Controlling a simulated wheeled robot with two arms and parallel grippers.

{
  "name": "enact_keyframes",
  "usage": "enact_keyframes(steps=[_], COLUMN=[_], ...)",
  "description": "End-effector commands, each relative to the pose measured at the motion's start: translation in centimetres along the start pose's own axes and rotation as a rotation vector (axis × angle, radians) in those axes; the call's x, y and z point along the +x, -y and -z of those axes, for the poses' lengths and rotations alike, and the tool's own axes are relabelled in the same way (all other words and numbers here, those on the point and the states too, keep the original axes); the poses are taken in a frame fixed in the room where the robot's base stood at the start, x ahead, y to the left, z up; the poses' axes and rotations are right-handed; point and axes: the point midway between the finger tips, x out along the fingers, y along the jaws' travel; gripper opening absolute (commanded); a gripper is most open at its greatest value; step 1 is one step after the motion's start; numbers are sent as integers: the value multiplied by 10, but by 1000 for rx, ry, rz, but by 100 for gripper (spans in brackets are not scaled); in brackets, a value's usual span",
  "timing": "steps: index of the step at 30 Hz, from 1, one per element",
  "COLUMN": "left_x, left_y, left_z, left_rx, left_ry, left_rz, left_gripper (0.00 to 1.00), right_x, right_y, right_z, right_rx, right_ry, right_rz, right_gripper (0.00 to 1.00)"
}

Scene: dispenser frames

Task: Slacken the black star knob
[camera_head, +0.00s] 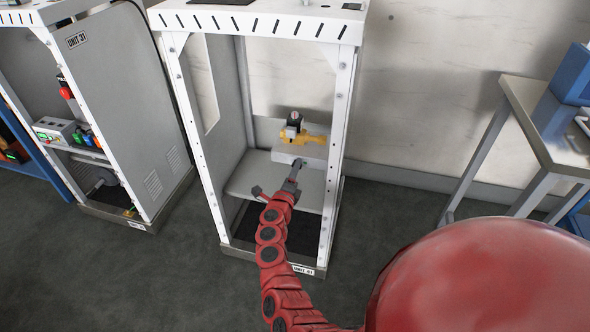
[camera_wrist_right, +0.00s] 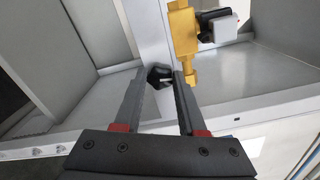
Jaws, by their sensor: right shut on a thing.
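The black star knob (camera_wrist_right: 158,76) sits on the pale upright face of a box inside the open white frame. My right gripper (camera_wrist_right: 160,78) has one finger on each side of it and is shut on it. In the head view my right gripper (camera_head: 298,165) reaches the front of the grey-white box (camera_head: 305,150), and the knob cannot be made out there. A yellow valve fitting (camera_head: 315,140) sits on top of that box. It also shows in the wrist view (camera_wrist_right: 182,35), just right of the knob. My left gripper is not in view.
The white frame's posts (camera_head: 336,140) stand close on both sides of my right arm. Another cabinet (camera_head: 140,110), marked UNIT 31, stands at the left. A metal table (camera_head: 525,95) stands at the right. Bare floor lies between the frame and the table.

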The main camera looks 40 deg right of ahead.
Motion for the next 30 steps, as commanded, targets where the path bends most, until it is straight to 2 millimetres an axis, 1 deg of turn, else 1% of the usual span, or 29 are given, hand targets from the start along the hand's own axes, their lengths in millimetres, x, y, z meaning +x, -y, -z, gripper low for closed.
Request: enact_keyframes(steps=[2, 3, 7, 8, 16, 20, 23, 26, 30], left_x=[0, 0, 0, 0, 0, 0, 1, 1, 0], left_y=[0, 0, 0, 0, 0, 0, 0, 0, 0], left_z=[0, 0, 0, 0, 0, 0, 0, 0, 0], left_rx=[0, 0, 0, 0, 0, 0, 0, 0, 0], left_ry=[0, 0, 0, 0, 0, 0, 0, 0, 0], left_rz=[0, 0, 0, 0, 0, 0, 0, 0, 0], left_gripper=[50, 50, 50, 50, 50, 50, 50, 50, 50], right_x=[0, 0, 0, 0, -1, -8, -22, -45, -83], right_y=[-1, -1, 0, 0, 0, -1, -1, -2, -2], right_z=[0, 0, 0, 0, 0, 0, -1, 0, 0], right_rx=[1, 1, 1, 1, 1, 2, 5, 4, 4], right_ry=[1, 1, 1, 1, 1, 1, 2, 1, 2], right_rz=[-1, -1, -1, -1, -1, -1, -3, -4, -5], right_gripper=[0, 43, 67, 69, 69, 69, 69, 69, 69])
